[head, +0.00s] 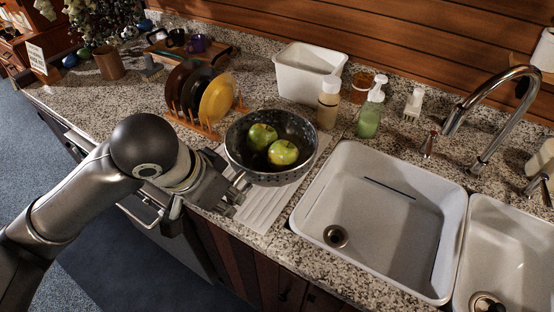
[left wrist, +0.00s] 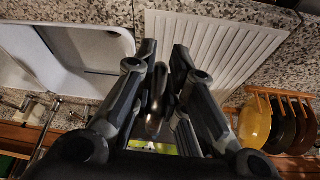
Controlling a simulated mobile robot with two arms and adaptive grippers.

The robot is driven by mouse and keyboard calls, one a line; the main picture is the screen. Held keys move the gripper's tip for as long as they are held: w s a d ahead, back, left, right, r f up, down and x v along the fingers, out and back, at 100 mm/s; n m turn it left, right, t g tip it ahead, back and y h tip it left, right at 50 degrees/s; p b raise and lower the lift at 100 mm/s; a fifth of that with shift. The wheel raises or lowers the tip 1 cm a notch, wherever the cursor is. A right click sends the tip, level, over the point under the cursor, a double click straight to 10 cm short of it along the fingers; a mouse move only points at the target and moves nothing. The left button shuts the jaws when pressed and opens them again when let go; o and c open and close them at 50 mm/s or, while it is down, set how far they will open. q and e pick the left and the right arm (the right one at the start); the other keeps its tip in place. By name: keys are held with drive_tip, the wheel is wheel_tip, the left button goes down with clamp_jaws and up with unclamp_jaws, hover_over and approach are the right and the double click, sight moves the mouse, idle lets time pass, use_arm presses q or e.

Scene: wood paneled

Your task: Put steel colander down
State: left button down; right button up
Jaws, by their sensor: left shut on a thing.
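The steel colander (head: 270,179) is a dark speckled bowl, roughly upright, in the middle of the head view. Two green apples, one at the back (head: 262,136) and one nearer (head: 283,153), lie in it. My left gripper (head: 236,187) is shut on the colander at its near left side. In the left wrist view a dark, shiny strip of metal (left wrist: 157,92) shows between the fingers; most of the bowl is hidden there. The colander is over the white ribbed drain mat (head: 265,208); whether it touches the mat is unclear. My right gripper is out of view.
A white double sink (head: 345,165) lies right of the mat. A plate rack (head: 207,131) stands behind left. A white bin (head: 305,82), a tan bottle (head: 328,103) and a green soap bottle (head: 369,120) stand behind. Bare mat shows in front of the colander.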

use_arm(q)
drive_tip(key=w+f+p, duration=0.1)
drive_tip(key=w+f, duration=0.1)
drive_tip(key=w, duration=0.2)
drive_tip(key=w+a+f, duration=0.1)
drive_tip(key=w+f, duration=0.2)
drive_tip(key=w, duration=0.1)
drive_tip(key=w+a+f+p, duration=0.1)
drive_tip(key=w+f, duration=0.2)
drive_tip(key=w, duration=0.1)
drive_tip(key=shift+w+f+p, duration=0.15)
drive_tip(key=shift+w+p, duration=0.15)
drive_tip(key=shift+w, duration=0.1)
drive_tip(key=shift+w+f, duration=0.5)
drive_tip(key=shift+f, duration=0.2)
wheel_tip(320, 180, down, 2)
drive_tip(key=shift+a+f+p, duration=0.1)
drive_tip(key=shift+p, duration=0.65)
drive_tip(key=shift+f, duration=0.45)
